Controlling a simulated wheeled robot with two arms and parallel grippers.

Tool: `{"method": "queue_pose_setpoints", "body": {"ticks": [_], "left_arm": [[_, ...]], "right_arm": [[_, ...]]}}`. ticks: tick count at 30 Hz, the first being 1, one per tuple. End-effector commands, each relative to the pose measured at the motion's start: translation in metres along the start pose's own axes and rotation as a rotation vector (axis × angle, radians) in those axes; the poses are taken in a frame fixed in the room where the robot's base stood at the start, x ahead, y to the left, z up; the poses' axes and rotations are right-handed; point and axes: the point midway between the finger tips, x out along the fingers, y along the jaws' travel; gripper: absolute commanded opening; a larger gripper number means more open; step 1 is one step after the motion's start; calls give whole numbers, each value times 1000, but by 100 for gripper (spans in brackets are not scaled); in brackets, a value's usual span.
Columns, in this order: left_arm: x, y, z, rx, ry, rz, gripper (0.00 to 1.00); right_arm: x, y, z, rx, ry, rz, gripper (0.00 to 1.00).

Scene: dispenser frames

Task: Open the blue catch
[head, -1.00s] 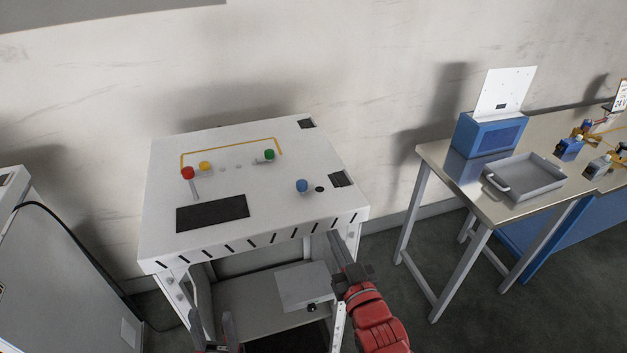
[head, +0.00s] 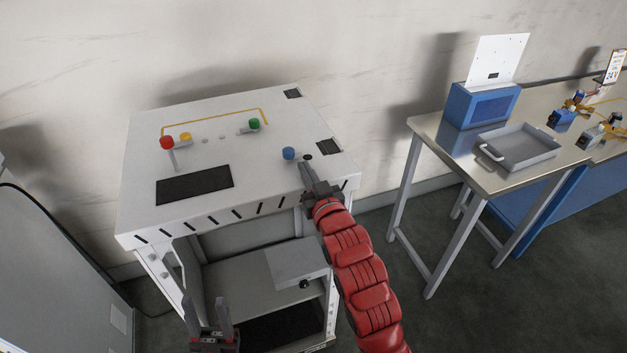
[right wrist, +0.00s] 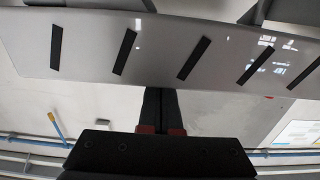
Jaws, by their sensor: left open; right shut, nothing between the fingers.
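The blue catch (head: 288,153) is a small round blue knob on the right part of the white machine's top (head: 235,185), beside a small black disc (head: 308,157). My right gripper (head: 303,168) is shut and empty. In the head view its tips show just below and right of the blue catch; I cannot tell whether they touch it. In the right wrist view the shut fingers (right wrist: 160,100) reach toward the machine's slotted front face (right wrist: 150,50), and the blue catch is not visible there. My left gripper (head: 208,315) is open and empty, low in front of the machine.
Red (head: 166,143), yellow (head: 185,136) and green (head: 254,124) knobs sit farther left on the machine's top. A grey box (head: 296,264) is under it. A table at right holds a grey tray (head: 520,150) and a blue box (head: 483,105).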

Motion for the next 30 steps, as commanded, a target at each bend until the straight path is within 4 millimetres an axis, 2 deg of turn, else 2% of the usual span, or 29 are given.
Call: {"method": "queue_pose_setpoints", "body": {"ticks": [3,9,20,30], "left_arm": [[10,0,-2,0,0,0,50],[14,-1,-2,0,0,0,50],[13,-1,-2,0,0,0,50],[2,0,0,0,0,0,50]], "right_arm": [[12,0,-2,0,-1,1,0],[21,0,-1,0,1,1,0],[22,0,0,0,2,1,0],[23,3,0,0,4,1,0]]}}
